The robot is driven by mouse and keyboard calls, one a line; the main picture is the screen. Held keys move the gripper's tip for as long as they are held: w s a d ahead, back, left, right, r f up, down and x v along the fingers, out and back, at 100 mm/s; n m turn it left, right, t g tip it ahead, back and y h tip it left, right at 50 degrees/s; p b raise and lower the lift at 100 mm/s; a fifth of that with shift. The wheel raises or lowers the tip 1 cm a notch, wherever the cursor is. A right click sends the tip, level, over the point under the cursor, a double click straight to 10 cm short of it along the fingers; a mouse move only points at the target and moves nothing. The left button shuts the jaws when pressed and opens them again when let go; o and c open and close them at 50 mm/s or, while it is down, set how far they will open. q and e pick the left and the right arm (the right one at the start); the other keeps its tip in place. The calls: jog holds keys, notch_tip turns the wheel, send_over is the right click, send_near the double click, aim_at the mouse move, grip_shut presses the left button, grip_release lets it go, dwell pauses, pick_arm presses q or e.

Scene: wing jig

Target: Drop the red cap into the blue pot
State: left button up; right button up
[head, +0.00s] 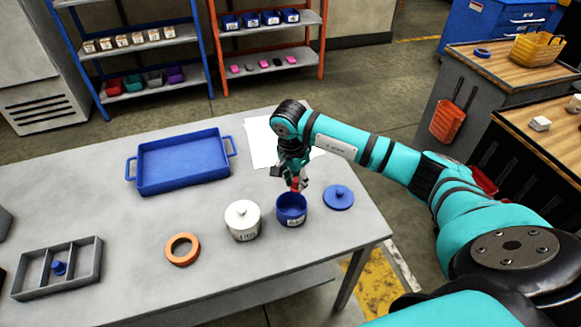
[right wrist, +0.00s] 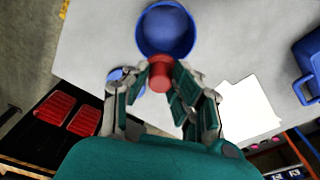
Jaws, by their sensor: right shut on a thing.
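My right gripper (head: 292,180) is shut on the red cap (head: 296,184), just above the far rim of the blue pot (head: 291,216). In the right wrist view the red cap (right wrist: 160,74) sits between the fingertips (right wrist: 160,66), and the open blue pot (right wrist: 166,32) lies just beyond it. My left gripper is not in view.
An orange ring (head: 182,250), a blue tray (head: 184,162), a grey divided box (head: 58,285) and white paper (head: 261,143) are on the table (head: 110,225). The table's front right is clear.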

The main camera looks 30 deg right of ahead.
aim_at(296, 189)
jog(key=shift+f, duration=0.25)
jog(key=shift+s+f+b, duration=0.3)
jog(key=shift+f+b, duration=0.35)
jog(key=shift+f, duration=0.05)
notch_tip(296, 189, down, 3)
jog(key=shift+w+f+b, duration=0.1)
jog(key=shift+w+b, duration=0.05)
jog(key=shift+b, duration=0.7)
jog(key=shift+f, duration=0.25)
jog(key=o, duration=0.8)
jog(key=shift+f, duration=0.1)
jog(key=shift+o, duration=0.6)
jog(key=r, duration=0.4)
jog(key=a+r, duration=0.1)
jog(key=r, duration=0.7)
jog(key=shift+a, duration=0.2)
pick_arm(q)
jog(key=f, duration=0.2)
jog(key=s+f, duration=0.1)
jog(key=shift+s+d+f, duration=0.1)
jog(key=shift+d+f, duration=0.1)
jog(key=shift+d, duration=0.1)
